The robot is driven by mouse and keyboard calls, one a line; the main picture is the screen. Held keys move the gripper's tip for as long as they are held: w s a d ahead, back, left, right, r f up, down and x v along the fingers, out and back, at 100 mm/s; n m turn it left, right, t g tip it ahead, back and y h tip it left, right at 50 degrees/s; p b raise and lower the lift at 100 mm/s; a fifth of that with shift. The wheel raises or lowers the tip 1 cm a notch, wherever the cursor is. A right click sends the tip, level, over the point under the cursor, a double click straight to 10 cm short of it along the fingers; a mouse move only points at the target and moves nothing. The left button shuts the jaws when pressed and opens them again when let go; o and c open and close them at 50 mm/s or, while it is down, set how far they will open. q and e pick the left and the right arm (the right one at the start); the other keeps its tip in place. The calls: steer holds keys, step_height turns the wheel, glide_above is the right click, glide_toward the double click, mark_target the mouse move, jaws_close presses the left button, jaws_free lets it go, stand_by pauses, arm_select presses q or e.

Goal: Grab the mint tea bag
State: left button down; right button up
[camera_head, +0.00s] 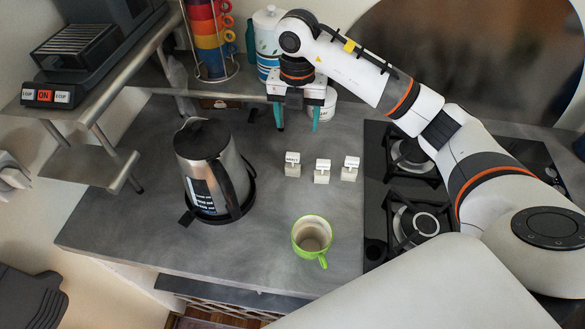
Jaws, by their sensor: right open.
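Three small white tea bags with upright tags stand in a row on the grey counter: a left one (292,168), a middle one (322,176) and a right one (349,173). The tag lettering is too small to read, so I cannot tell which is mint. My right gripper (297,125) points down behind the row, above the back of the counter. Its two teal-tipped fingers are apart with nothing between them. It is nearest the left bag and clear of all three. My left gripper is not in view.
A steel kettle (205,165) stands left of the bags. A green mug (312,236) stands in front of them. A black gas hob (376,190) is at right. A white canister (268,42) and stacked colourful cups (208,35) stand behind. Bare counter lies around the bags.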

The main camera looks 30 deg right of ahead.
mark_target(293, 160)
step_height(293, 160, down, 4)
steer(key=b, duration=0.3)
steer(key=shift+s+r, duration=0.1)
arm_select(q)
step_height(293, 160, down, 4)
arm_select(e)
steer(key=shift+f, duration=0.3)
step_height(293, 160, down, 6)
steer(key=shift+r+p, duration=0.2)
steer(key=shift+p, duration=0.65)
steer(key=shift+f, duration=0.55)
steer(key=f, duration=0.1)
steer(key=f+p, duration=0.1)
steer(key=f, duration=0.1)
steer(key=f+p, duration=0.1)
steer(key=shift+w+a+f, duration=0.2)
steer(key=shift+w+a, duration=0.15)
steer(key=shift+f, duration=0.35)
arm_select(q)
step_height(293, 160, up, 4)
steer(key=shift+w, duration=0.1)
arm_select(e)
steer(key=shift+c, duration=0.4)
steer(key=c, duration=1)
